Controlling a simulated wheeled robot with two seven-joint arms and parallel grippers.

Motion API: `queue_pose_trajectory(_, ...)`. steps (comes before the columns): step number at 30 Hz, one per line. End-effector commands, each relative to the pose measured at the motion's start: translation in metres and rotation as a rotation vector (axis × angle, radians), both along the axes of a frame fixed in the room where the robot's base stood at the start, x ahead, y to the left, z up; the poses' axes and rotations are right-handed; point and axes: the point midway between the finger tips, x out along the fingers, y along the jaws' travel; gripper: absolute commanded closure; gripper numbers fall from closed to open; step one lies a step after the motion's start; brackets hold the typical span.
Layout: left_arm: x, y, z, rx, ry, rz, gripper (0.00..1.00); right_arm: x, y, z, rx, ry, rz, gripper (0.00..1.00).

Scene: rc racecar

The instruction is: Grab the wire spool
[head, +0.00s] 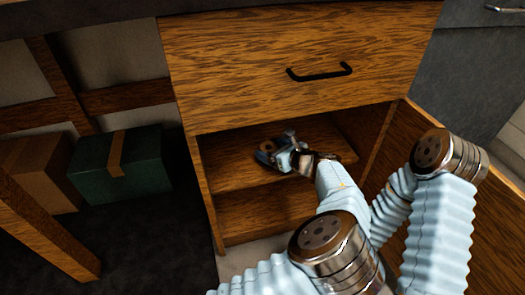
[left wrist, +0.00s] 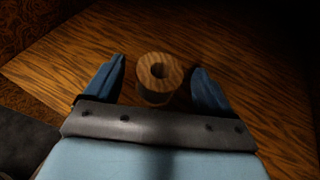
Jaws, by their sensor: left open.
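The wire spool (left wrist: 158,80) is a small wooden cylinder with a dark centre hole, standing upright on the cabinet shelf. In the left wrist view it lies between the two blue fingers of my open left gripper (left wrist: 158,87), with visible gaps on both sides. In the head view my left gripper (head: 277,155) reaches into the cabinet. The spool (head: 268,146) shows only as a small brown patch at the fingers, partly covered by the gripper. My right gripper is not in view.
The shelf (head: 225,172) is inside an open wooden cabinet, under a closed drawer (head: 300,60) with a black handle. The open cabinet door (head: 488,215) stands at right, behind my arm. A green box (head: 120,172) and a brown box (head: 38,172) sit on the left.

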Motion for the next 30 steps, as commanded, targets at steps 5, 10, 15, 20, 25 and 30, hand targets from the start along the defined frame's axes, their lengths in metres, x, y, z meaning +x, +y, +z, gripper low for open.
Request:
queue_pose_trajectory(5,0.0000,-0.0004,0.0013,0.000,0.000,-0.001,0.18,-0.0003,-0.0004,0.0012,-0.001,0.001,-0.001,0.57)
queue_pose_trajectory(10,0.0000,-0.0003,0.0012,0.000,0.000,-0.001,0.44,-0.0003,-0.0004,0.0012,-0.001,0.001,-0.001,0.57)
queue_pose_trajectory(15,0.0000,-0.0003,0.0012,-0.001,0.001,-0.001,0.70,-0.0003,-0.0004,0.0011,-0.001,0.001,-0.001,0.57)
queue_pose_trajectory(20,0.0001,-0.0002,0.0013,0.000,0.000,-0.001,0.80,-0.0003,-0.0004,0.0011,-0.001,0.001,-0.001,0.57)
queue_pose_trajectory(25,0.0002,-0.0001,0.0022,0.000,0.000,-0.001,0.80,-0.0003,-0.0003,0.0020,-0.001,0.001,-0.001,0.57)
queue_pose_trajectory(30,0.0014,0.0012,0.0095,-0.001,0.000,0.001,0.80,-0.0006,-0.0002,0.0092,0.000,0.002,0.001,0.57)
